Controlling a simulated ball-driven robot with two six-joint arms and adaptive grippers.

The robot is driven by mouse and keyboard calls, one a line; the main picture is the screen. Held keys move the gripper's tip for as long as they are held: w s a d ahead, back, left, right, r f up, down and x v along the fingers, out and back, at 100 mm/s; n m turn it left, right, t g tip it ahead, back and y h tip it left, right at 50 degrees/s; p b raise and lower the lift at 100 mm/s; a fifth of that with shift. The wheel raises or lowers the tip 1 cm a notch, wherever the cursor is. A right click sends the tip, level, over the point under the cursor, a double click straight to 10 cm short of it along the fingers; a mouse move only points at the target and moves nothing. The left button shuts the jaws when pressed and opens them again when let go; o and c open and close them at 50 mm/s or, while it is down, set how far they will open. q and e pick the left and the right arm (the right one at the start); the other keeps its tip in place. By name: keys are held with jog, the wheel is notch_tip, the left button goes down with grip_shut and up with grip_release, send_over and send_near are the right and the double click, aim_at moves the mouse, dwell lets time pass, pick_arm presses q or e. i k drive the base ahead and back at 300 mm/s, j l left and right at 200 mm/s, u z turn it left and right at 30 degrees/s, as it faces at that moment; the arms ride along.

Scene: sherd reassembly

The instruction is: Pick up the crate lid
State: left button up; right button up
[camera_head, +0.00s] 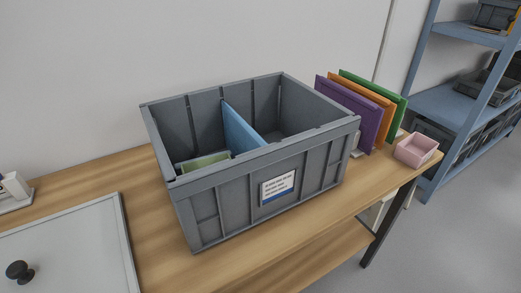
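The likely crate lid (75,245) is a flat pale grey panel with a raised rim and a black round knob (19,270). It lies on the wooden table at the lower left and is cut off by the picture's left and bottom edges. The grey crate (210,215) stands open on the table to its right, with a white and blue label on its front. Neither of my grippers shows in the head view.
A blue divider (240,130) and a green item (203,160) are inside the crate. Purple (348,110), orange and green panels stand upright right of it, beside a pink box (416,150). A blue shelf rack (450,105) is at right. Bare table (155,230) separates lid and crate.

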aim_at(86, 247)
jog(key=u, duration=1.7)
